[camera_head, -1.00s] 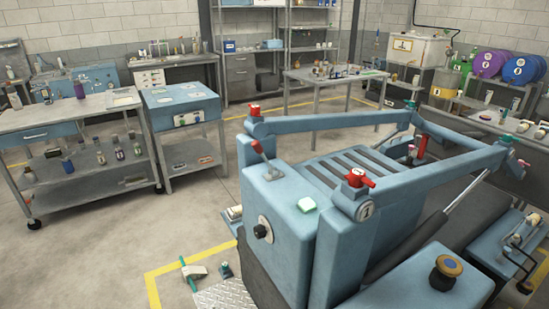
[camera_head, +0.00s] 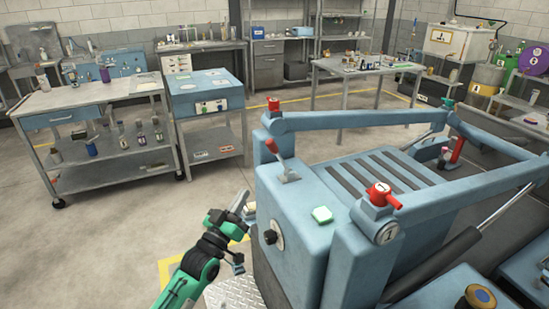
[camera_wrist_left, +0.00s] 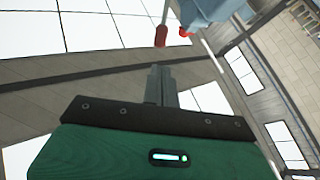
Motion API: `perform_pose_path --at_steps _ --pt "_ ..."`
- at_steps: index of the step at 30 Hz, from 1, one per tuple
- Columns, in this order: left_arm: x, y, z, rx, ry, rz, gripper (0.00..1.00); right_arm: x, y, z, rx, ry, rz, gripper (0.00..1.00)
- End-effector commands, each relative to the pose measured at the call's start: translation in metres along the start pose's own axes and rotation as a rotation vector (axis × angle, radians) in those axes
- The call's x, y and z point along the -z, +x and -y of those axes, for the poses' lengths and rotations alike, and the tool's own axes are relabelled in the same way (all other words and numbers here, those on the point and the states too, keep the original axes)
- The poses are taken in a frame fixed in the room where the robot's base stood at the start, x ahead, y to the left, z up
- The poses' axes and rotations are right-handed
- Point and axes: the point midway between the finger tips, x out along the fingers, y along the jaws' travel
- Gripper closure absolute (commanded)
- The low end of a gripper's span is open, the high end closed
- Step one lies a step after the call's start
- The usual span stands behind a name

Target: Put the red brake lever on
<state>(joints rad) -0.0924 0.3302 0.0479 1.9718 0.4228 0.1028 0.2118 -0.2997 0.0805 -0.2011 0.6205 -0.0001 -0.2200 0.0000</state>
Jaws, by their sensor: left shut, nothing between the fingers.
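The red brake lever (camera_head: 273,147) stands on top of the blue machine (camera_head: 300,230), tilted to the left. It has a red grip on a grey rod and plate. My left gripper (camera_head: 241,201) is at the machine's left side, below and left of the lever, apart from it. It is pointed up; in the left wrist view its fingers (camera_wrist_left: 160,77) are together with nothing between them. Above them in that view are a red-tipped rod (camera_wrist_left: 160,36) and a second red end (camera_wrist_left: 185,31); which parts these are is not clear. My right gripper is not in view.
Red valve-like handles sit on the front post (camera_head: 382,195) and rear post (camera_head: 273,104).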

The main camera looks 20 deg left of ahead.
Motion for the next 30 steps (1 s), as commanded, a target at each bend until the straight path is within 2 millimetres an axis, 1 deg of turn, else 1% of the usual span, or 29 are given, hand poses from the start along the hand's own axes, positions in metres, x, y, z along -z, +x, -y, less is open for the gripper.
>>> perform_pose_path --at_steps 8,11,13,17,30 --pt "-0.001 0.001 0.0 0.001 0.001 0.001 1.0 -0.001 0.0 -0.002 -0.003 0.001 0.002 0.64" --pt "0.0 0.005 0.0 0.001 0.001 0.001 1.0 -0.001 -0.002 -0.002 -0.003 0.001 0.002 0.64" --pt "0.0 0.011 0.0 0.001 0.001 0.002 1.0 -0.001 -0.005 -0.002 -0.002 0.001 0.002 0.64" --pt "0.002 0.031 0.0 0.001 0.001 0.001 1.0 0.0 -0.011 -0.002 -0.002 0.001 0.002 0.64" --pt "0.002 0.11 0.0 0.002 0.001 0.002 1.0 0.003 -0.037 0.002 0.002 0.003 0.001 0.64"
